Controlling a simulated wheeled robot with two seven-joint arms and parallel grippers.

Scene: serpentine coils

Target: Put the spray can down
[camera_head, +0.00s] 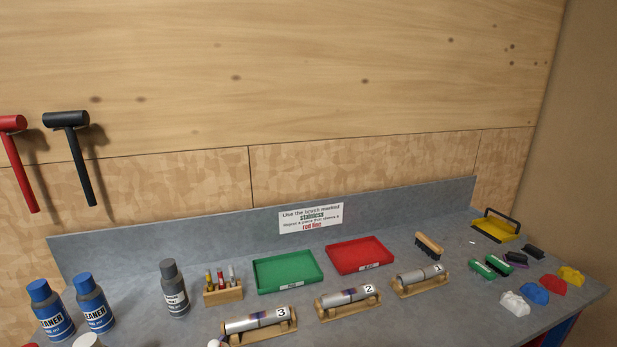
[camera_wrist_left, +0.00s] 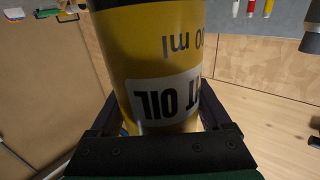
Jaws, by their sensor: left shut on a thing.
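My left gripper (camera_wrist_left: 160,118) shows only in the left wrist view, with its dark fingers on both sides of a yellow can (camera_wrist_left: 150,55). It is shut on this can. The can has a white label, upside down in this view, ending in "T OIL". The can's top and bottom are cut off or hidden, so I cannot tell whether it touches anything. Neither gripper nor the yellow can shows in the head view.
Two blue cleaner cans (camera_head: 94,304) and a grey can (camera_head: 174,288) stand at the bench's left. A green tray (camera_head: 287,271), red tray (camera_head: 358,255) and numbered cylinders on wooden cradles (camera_head: 348,297) fill the middle. Brushes and coloured items crowd the right.

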